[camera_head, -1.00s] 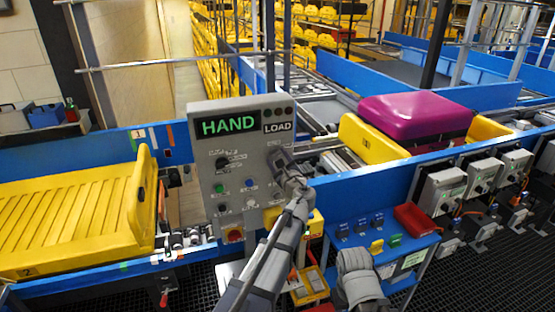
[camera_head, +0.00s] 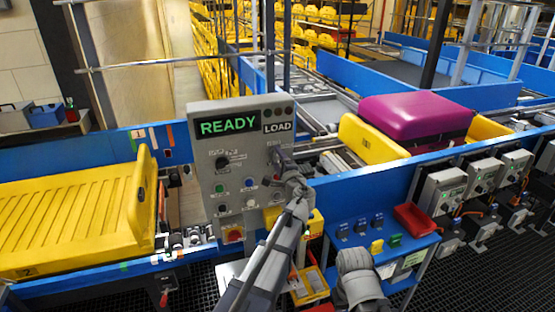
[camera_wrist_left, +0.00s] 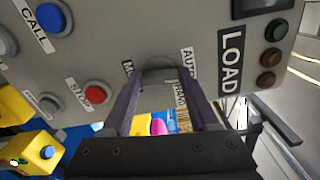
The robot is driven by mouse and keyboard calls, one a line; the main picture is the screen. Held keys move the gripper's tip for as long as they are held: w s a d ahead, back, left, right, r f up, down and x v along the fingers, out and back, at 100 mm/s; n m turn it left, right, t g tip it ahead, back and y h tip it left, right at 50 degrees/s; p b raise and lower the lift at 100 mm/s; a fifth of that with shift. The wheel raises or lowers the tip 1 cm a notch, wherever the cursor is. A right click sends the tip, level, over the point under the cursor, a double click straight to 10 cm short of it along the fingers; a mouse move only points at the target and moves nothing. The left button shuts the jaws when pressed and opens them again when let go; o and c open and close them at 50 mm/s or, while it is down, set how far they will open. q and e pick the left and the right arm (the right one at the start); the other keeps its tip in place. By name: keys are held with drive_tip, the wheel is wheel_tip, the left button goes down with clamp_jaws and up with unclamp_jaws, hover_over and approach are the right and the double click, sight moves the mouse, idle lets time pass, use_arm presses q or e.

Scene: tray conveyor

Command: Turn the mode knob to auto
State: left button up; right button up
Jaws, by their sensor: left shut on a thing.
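The grey control panel (camera_head: 236,190) stands upright in front of me. Its display (camera_head: 228,126) reads READY in green, beside a LOAD label (camera_head: 277,127). My left gripper (camera_head: 284,158) is at the panel's right side and hides the mode knob in the head view. In the left wrist view, the two fingers of the gripper (camera_wrist_left: 160,82) are shut on the grey mode knob (camera_wrist_left: 159,64). A partly covered AUTO label (camera_wrist_left: 188,60) and a HAND label (camera_wrist_left: 180,94) show beside it. The knob's pointer cannot be made out. My right gripper is not in view.
Blue CALL (camera_wrist_left: 51,17) and red STOP (camera_wrist_left: 96,94) buttons sit near the knob. A yellow tray (camera_head: 75,220) is on the left conveyor. A purple case (camera_head: 416,117) lies in another yellow tray on the right. A blue shelf (camera_head: 398,252) is below.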

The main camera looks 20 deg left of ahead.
use_arm(q)
drive_tip(key=shift+n, duration=1)
drive_tip(key=o, duration=1.4)
drive_tip(key=shift+v, duration=3.9)
